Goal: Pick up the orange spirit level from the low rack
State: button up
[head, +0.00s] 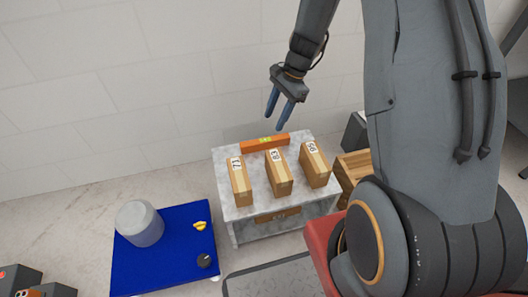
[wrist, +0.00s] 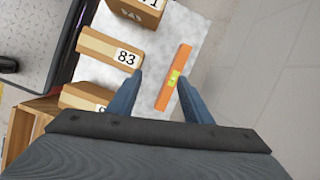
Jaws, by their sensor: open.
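The orange spirit level (head: 265,143) lies along the back edge of the low rack (head: 232,211), close to the wall. A yellow-green vial marks its middle. In the wrist view the orange spirit level (wrist: 183,60) shows between the two blue fingertips, slanted, with its middle nearest the right finger. My gripper (head: 281,113) is open and empty, above the rack's back edge in the head view. The gripper also shows in the wrist view (wrist: 160,82), and no contact with the level can be made out.
Wooden blocks numbered 77 (head: 241,186), 83 (head: 279,175) and 95 (head: 314,165) stand in front of the level on the rack. A blue mat (head: 130,270) with a grey-white container (head: 139,223) lies to the left. A wooden crate (head: 352,165) stands at the right.

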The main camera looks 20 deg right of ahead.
aim_at(266, 140)
jog(key=w+f+m+b, duration=0.1)
jog(key=f, duration=0.2)
jog(key=w+f+m+b, duration=0.1)
jog(key=w+f, duration=0.1)
jog(key=f, duration=0.1)
jog(key=w+d+f+m+b, duration=0.1)
jog(key=f, duration=0.2)
jog(key=shift+w+d+f+y+b, duration=0.1)
jog(key=shift+w+f+y+b, duration=0.2)
jog(key=shift+w+f+b, duration=0.1)
jog(key=shift+f, duration=0.3)
jog(key=b+x, duration=0.1)
jog(key=x, duration=0.1)
jog(key=b+x, duration=0.1)
jog(key=x, duration=0.2)
jog(key=b+x, duration=0.1)
jog(key=x, duration=0.1)
jog(key=shift+w+a+f, duration=0.1)
jog(key=shift+w+a, duration=0.15)
jog(key=shift+a, duration=0.1)
grip_shut()
